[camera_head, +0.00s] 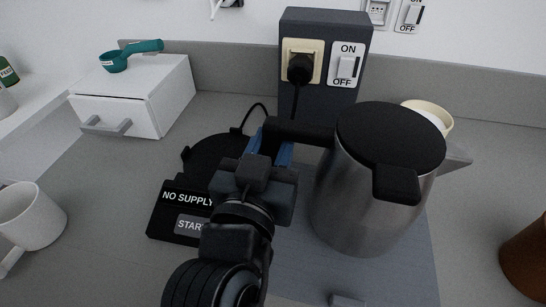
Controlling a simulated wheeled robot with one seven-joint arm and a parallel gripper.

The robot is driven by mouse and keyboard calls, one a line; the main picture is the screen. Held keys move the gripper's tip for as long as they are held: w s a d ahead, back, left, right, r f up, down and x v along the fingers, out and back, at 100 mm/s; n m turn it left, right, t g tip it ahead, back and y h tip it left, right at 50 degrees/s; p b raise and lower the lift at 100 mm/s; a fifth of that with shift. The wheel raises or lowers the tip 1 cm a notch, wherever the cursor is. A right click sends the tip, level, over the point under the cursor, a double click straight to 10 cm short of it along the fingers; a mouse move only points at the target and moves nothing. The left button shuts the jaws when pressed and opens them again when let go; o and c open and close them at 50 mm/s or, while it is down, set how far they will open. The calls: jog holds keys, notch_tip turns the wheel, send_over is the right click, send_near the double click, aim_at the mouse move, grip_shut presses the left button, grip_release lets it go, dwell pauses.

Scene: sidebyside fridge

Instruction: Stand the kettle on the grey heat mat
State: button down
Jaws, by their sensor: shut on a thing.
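The steel kettle (345,205) with a black lid and black handle is upright right of centre in the head view. My gripper (275,145) is shut on the kettle's black handle, at the kettle's left side, with blue fingers partly showing. The grey heat mat (412,275) is a darker flat patch on the counter, under and in front of the kettle. The kettle's base appears over the mat; I cannot tell whether it touches it. The kettle and my arm hide part of the mat.
A black kettle base (172,226) reading "NO SUPPLY" lies left of my arm. A switch box (325,30) with a plugged-in cord stands behind. A white mug (30,215) is left, a cream cup (432,112) behind the kettle, a brown object (528,260) right. A white drawer box (150,90) carries a teal scoop (130,55).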

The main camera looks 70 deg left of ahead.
jog(key=shift+f, duration=1.4)
jog(key=c, duration=0.8)
grip_release()
jog(key=shift+f, duration=0.1)
jog(key=shift+d, duration=0.1)
jog(key=b+v, duration=0.2)
jog(key=v, duration=1)
